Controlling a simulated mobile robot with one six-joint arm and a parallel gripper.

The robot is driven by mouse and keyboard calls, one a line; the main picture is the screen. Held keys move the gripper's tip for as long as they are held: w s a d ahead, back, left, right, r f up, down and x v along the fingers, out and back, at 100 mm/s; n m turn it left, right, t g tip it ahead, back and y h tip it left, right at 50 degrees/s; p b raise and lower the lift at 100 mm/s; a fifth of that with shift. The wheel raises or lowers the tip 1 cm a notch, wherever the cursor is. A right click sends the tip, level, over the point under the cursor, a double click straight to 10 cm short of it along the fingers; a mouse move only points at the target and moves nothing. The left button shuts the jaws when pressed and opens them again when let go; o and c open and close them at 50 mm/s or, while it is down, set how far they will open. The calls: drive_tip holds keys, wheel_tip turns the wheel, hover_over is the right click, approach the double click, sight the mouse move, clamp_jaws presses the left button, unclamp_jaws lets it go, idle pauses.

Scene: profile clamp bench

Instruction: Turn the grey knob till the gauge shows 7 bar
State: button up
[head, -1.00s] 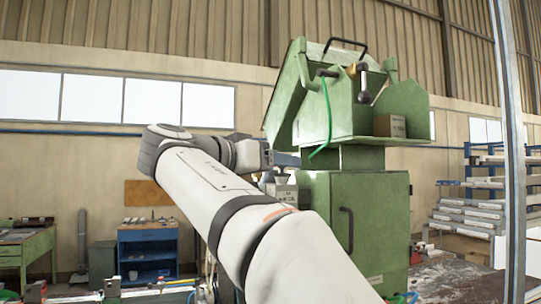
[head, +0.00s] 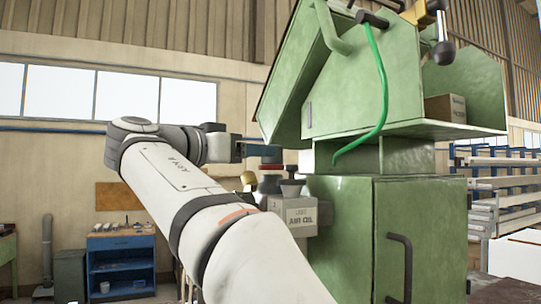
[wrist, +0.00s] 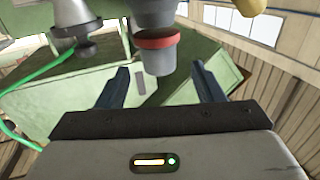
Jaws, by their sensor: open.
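The grey knob (wrist: 158,62), with a red ring at its base, shows in the wrist view between the two fingers of my gripper (wrist: 162,72). There is a visible gap on both sides of it. In the head view my gripper (head: 263,151) is close above the knob's red ring (head: 270,167), at the left of the green machine; the knob is mostly hidden there. A brass part (head: 248,180), perhaps the gauge body, sits left of the knob. No gauge face or needle shows, so the pressure cannot be read.
A dark-topped bowl (head: 292,188) stands right beside the knob, above a grey box labelled AIR OIL (head: 300,217). The green cabinet (head: 340,235) is close on the right, with a green hose (head: 381,85) hanging above. A blue workbench (head: 121,262) stands behind at left.

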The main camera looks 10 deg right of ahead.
sight(279, 153)
drive_tip(key=p+x, duration=0.2)
drive_tip(key=x, duration=0.5)
drive_tip(key=shift+r, duration=0.15)
drive_tip(key=shift+d, duration=0.25)
drive_tip(key=shift+w, duration=0.1)
drive_tip(key=shift+c, duration=0.3)
